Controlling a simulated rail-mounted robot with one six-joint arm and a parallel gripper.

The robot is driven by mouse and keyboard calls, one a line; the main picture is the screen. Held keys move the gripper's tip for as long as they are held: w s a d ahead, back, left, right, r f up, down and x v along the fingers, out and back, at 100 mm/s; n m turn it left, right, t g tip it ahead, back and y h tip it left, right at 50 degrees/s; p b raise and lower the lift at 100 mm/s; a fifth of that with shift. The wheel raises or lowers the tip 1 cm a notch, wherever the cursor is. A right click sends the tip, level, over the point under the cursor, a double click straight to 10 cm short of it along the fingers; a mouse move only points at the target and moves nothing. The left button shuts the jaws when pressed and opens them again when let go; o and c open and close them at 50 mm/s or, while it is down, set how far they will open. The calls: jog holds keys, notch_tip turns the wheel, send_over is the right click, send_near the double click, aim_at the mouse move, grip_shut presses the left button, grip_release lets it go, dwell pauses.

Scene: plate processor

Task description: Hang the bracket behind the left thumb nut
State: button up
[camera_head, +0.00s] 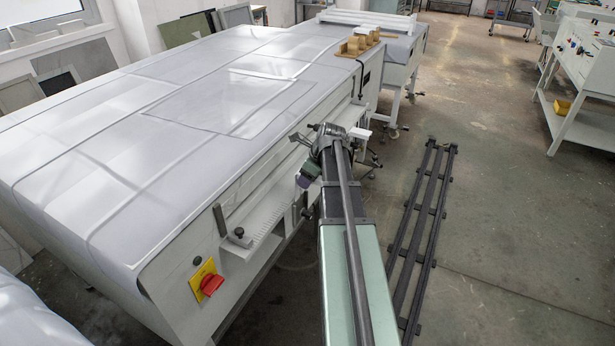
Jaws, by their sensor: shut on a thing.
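The left thumb nut (239,232) is a small dark knob on the pale ledge at the near end of the machine's front. A grey upright plate (221,219) stands just left of it; I cannot tell how it is fixed. My gripper (308,174) is small and partly hidden around the end of my arm, beside the machine's front and well right of and beyond the left thumb nut. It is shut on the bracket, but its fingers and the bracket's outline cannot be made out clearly. The gap behind the nut is too small to judge.
The plate processor's broad white top (150,110) fills the left. A red switch (211,284) on a yellow plate sits below the ledge. Wooden blocks (358,45) lie at the far end. A dark floor rail (424,220) runs right of my arm, with open floor beyond.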

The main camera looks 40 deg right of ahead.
aim_at(321, 181)
jog(key=shift+f+b, duration=5.1)
jog(key=shift+f, duration=0.1)
jog(key=shift+f, duration=0.25)
jog(key=o, duration=1.2)
jog(key=shift+o, duration=0.3)
jog(key=p+v, duration=0.9)
jog(key=v, duration=0.2)
jog(key=shift+r+p, duration=0.1)
jog(key=shift+p, duration=0.3)
jog(key=shift+f, duration=0.2)
